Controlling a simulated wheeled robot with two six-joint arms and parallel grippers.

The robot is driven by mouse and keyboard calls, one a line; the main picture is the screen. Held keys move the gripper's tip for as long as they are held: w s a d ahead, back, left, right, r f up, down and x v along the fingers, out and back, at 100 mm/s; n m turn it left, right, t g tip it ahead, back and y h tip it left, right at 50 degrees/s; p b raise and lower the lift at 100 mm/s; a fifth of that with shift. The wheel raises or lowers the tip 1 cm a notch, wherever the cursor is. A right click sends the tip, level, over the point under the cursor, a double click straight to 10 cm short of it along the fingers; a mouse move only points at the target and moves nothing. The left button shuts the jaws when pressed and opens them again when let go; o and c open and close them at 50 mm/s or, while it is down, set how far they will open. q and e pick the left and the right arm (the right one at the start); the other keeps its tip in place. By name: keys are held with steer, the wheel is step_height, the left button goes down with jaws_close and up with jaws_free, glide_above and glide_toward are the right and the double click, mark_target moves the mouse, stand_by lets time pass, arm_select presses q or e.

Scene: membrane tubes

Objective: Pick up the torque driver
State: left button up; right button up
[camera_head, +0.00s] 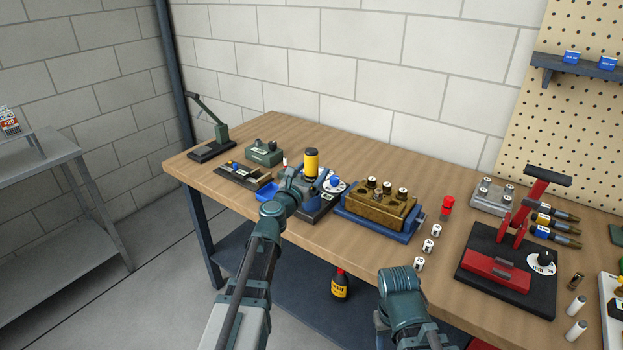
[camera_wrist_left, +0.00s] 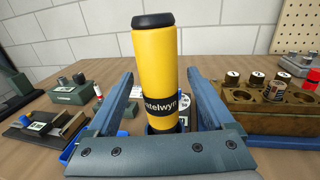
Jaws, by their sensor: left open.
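The torque driver appears to be the upright yellow cylinder (camera_head: 311,164) with a black cap, standing on a dark base with a dial at the middle-left of the bench. In the left wrist view the yellow driver (camera_wrist_left: 155,70) stands large between the fingers, with a dark band of lettering low on it. My left gripper (camera_head: 300,188) is open, one finger on each side of it, with visible gaps. The driver's foot is mostly hidden behind the gripper body. My right arm's end (camera_head: 401,290) is at the bench's front edge; its fingers are hidden.
Right of the driver is a brass block in a blue vise (camera_head: 378,207). To its left are a small blue tray (camera_head: 266,191), a green box (camera_head: 264,152) and a lever press (camera_head: 212,138). A red press (camera_head: 505,262) and loose white-capped tubes are farther right.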

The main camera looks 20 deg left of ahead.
arm_select(q)
steer(key=w, duration=0.3)
steer(key=shift+w+d, duration=0.2)
steer(key=shift+d, duration=0.05)
steer(key=shift+s, duration=0.1)
jaws_close()
